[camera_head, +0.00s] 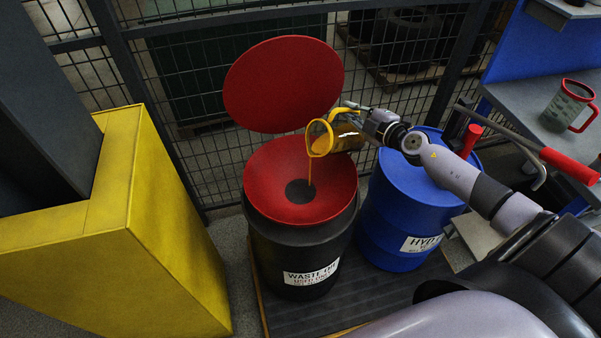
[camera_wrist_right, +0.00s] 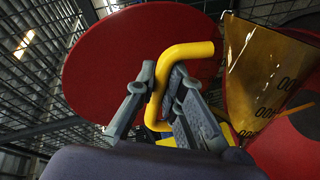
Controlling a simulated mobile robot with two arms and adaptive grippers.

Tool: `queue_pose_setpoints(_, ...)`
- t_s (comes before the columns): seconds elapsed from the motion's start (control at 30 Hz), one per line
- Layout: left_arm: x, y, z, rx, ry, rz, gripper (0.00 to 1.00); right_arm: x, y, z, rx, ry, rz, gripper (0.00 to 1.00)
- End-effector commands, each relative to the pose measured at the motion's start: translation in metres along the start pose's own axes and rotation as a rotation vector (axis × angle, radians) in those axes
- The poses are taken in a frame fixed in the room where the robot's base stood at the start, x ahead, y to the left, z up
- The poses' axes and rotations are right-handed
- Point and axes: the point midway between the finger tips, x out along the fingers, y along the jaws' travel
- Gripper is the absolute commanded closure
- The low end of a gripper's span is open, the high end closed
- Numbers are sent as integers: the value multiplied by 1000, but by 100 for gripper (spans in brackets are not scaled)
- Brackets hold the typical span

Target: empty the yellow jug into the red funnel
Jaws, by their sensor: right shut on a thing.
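The yellow jug (camera_head: 339,137) is tilted on its side above the red funnel (camera_head: 272,177), its mouth toward the left. A thin amber stream (camera_head: 310,172) falls from its lip to the dark centre of the funnel. My right gripper (camera_head: 352,112) is shut on the jug's handle. In the right wrist view its fingers (camera_wrist_right: 170,95) close around the yellow handle (camera_wrist_right: 186,52), and the jug's clear body (camera_wrist_right: 262,75) shows amber liquid and dark markings. The funnel sits on a black waste-oil drum (camera_head: 290,252), with its red round lid (camera_head: 284,84) raised behind. My left gripper is not in view.
A blue drum (camera_head: 392,215) stands right of the black drum, under my right arm. A yellow block-shaped housing (camera_head: 150,230) stands at the left. A wire mesh fence (camera_head: 190,75) runs behind. A jug with a red handle (camera_head: 567,106) stands on the grey bench at the right.

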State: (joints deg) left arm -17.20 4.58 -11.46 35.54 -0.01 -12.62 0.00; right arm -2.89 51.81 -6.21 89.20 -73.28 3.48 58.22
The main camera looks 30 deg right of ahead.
Motion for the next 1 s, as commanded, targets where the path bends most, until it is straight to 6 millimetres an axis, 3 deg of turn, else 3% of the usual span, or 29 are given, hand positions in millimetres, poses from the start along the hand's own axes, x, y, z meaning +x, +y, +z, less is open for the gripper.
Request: queue_pose_setpoints(1.0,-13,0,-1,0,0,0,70,1,1,-6,-51,-11,2,100)
